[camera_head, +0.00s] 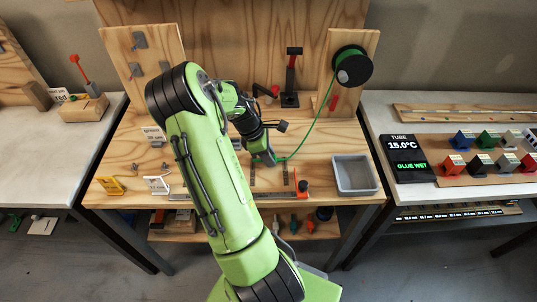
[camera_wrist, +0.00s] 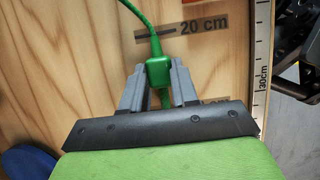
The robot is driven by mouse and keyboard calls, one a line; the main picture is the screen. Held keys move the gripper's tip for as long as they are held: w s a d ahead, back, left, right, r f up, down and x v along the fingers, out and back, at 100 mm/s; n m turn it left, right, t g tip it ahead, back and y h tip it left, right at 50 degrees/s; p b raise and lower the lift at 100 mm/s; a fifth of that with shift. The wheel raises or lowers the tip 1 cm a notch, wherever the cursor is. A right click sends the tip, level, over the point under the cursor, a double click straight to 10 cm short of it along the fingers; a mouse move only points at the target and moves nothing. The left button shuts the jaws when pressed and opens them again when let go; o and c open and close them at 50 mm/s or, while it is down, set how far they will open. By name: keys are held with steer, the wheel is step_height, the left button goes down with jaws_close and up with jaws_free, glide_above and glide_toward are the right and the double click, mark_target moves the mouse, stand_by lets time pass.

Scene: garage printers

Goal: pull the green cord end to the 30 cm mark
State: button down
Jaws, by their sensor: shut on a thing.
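The green cord (camera_head: 310,133) runs down from a black spool (camera_head: 352,66) on an upright board to my gripper (camera_head: 264,158). In the wrist view the cord (camera_wrist: 136,9) enters from the top and ends in a green block (camera_wrist: 159,72). My gripper (camera_wrist: 159,78) is shut on this block, with a grey finger on each side. A dark line labelled 20 cm (camera_wrist: 183,29) lies above the block. Another label (camera_wrist: 214,101), mostly hidden by my gripper, lies below right. A ruler strip (camera_wrist: 262,80) reads 30cm at the right.
A grey bin (camera_head: 355,187) stands at the bench's right front. A red-ended tool (camera_head: 302,186) lies left of it. Yellow (camera_head: 110,185) and white (camera_head: 157,184) brackets stand at the left front. A red-handled post (camera_head: 290,80) stands at the back.

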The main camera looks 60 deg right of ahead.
steer(key=shift+f, duration=0.1)
steer(key=c, duration=0.8)
jaws_free()
steer(key=p+v, duration=0.4)
steer(key=v, duration=1.1)
steer(key=shift+r, duration=0.35)
steer(key=shift+w+a, duration=0.1)
steer(key=shift+a, duration=0.05)
